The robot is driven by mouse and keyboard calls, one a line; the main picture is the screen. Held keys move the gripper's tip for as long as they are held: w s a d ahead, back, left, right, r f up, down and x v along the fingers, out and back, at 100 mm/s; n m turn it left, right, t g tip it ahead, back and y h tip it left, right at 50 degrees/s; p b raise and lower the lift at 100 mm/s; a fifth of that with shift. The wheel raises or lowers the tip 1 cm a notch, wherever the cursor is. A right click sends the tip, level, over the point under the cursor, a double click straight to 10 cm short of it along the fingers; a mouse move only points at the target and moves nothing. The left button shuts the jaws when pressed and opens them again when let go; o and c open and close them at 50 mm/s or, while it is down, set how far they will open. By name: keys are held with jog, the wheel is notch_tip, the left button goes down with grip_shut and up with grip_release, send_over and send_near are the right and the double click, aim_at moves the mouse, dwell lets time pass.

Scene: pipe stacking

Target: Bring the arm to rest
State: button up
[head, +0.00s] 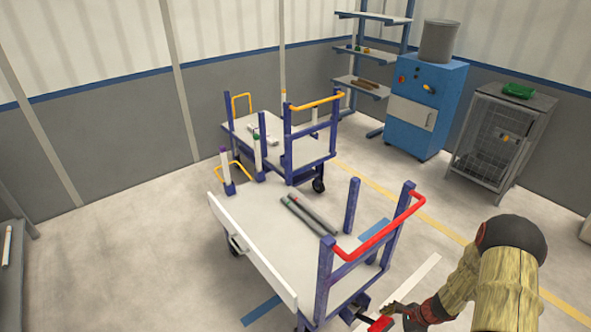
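My arm (505,275), in a tan sleeve with a black rounded joint, reaches in from the lower right of the head view. Its end, my gripper (398,314), is dark and small near the bottom edge, in front of the near cart's red handle side. I cannot make out whether its fingers are open or shut, and no pipe shows at it. Grey pipes (309,215) lie side by side on the deck of the near cart (245,215), apart from my gripper.
The near cart has blue posts and a red handle (380,228), close to my arm. A second cart (309,152) with a yellow handle stands behind. A blue machine (425,105), wire cage (500,137) and shelf (372,50) stand at the back right. Floor at left is clear.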

jog(key=s+a+r+n+t+h, duration=0.1)
jog(key=s+a+r+n, duration=0.3)
jog(key=r, duration=1.3)
jog(key=s+a+r+n+t+h, duration=0.1)
jog(key=s+a+r+n, duration=0.3)
jog(key=r, duration=1.4)
jog(key=s+a+r+n+t+h, duration=0.2)
jog(key=s+r+n, duration=0.8)
jog(key=r, duration=0.7)
jog(key=a+n+h, duration=0.1)
jog(key=a+n, duration=0.1)
jog(key=shift+s+a+r+h, duration=0.3)
jog(key=shift+s+a, duration=0.1)
